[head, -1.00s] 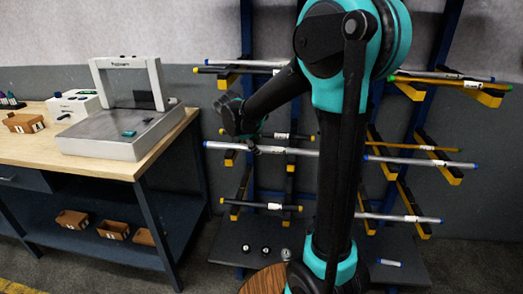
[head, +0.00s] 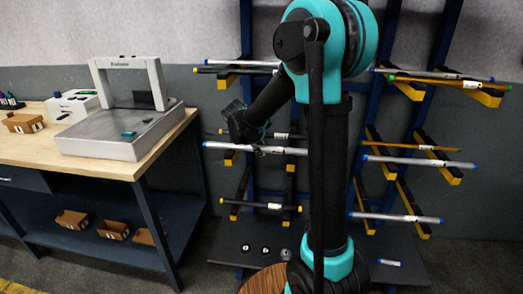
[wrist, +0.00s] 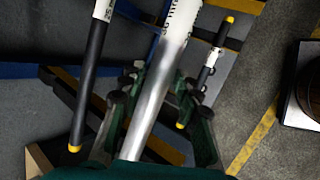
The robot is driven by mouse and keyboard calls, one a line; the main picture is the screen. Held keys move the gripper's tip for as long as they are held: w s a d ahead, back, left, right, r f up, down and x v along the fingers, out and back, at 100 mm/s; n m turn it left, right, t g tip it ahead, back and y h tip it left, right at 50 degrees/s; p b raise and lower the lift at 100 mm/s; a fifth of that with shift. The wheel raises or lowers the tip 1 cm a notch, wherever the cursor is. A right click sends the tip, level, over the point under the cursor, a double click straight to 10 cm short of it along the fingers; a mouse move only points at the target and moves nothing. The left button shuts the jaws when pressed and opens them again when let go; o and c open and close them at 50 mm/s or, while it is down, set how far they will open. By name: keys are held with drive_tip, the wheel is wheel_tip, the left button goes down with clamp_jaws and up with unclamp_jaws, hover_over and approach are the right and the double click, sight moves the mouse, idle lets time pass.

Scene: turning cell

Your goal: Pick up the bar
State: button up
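Several bars lie on the rack's arms, and the task does not say which one is meant. A silver bar with a blue left end (head: 225,146) lies on the middle level, partly hidden behind my arm. My gripper (head: 262,150) is at this bar, left of my arm column. In the wrist view a silver bar (wrist: 152,100) with a white printed label runs between the fingers of my gripper (wrist: 160,82). The fingers are open, one on each side, with gaps visible beside the bar. The near end of the bar is hidden by the gripper body.
Black bars with yellow ends (wrist: 91,85) lie on both sides in the wrist view. The rack's black and yellow arms (head: 242,185) stick out around the gripper. A workbench (head: 100,165) with a grey machine (head: 125,135) stands left. A round wooden top (head: 265,280) is below.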

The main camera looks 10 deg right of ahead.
clamp_jaws()
drive_tip(key=shift+r, duration=0.1)
